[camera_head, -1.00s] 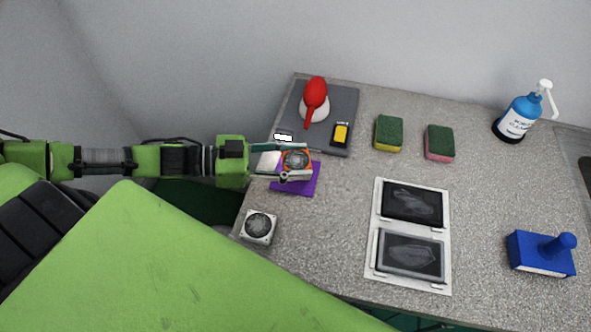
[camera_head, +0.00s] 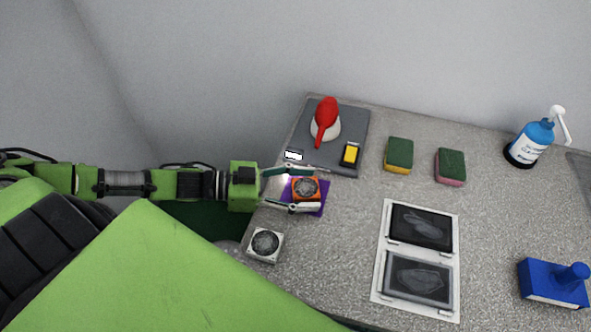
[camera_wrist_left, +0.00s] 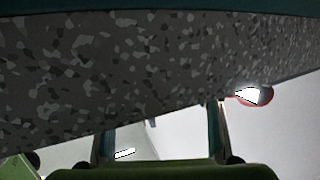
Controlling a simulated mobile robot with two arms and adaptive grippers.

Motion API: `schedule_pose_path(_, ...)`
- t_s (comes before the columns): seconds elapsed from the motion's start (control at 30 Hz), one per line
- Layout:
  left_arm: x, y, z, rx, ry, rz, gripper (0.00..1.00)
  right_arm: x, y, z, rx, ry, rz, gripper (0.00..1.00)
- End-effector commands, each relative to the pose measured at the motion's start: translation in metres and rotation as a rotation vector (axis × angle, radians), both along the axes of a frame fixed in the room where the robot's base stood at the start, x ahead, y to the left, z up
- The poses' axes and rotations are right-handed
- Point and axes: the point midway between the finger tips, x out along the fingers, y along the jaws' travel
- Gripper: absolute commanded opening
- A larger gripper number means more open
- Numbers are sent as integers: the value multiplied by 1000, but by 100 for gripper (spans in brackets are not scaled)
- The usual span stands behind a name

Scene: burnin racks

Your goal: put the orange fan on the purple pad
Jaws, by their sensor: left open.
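The orange fan (camera_head: 306,189), with a dark round centre, appears to lie on the purple pad (camera_head: 321,196) near the counter's left edge. Purple shows on both sides of the fan. My left gripper (camera_head: 320,189) is open, with one finger on the far side of the fan and one on the near side. Gaps show between the fan and the fingers. In the left wrist view the two fingers (camera_wrist_left: 161,135) stand apart, and neither fan nor pad can be made out there. My right gripper is not in view.
A white-framed fan (camera_head: 265,244) lies in front of the pad. A grey board (camera_head: 352,120) with a red-handled item (camera_head: 326,117) lies behind.

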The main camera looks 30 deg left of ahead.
Motion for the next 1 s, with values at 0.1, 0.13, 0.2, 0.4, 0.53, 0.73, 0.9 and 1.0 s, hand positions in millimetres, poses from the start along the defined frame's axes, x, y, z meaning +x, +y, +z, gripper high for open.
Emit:
schedule_pose_path(0.1,-4,5,0,3,2,0,58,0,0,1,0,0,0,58)
schedule_pose_path(0.13,-6,7,1,3,4,0,58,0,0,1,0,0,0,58)
schedule_pose_path(0.2,-10,13,2,3,4,0,58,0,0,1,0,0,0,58)
schedule_pose_path(0.4,-27,35,8,4,7,0,58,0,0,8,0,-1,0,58)
schedule_pose_path(0.53,-39,51,13,5,8,0,58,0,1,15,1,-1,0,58)
schedule_pose_path(0.73,-57,75,21,4,5,0,58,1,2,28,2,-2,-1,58)
schedule_pose_path(0.9,-68,90,24,2,2,0,58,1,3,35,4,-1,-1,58)
schedule_pose_path(1.0,-70,94,24,1,0,1,58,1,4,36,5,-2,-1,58)
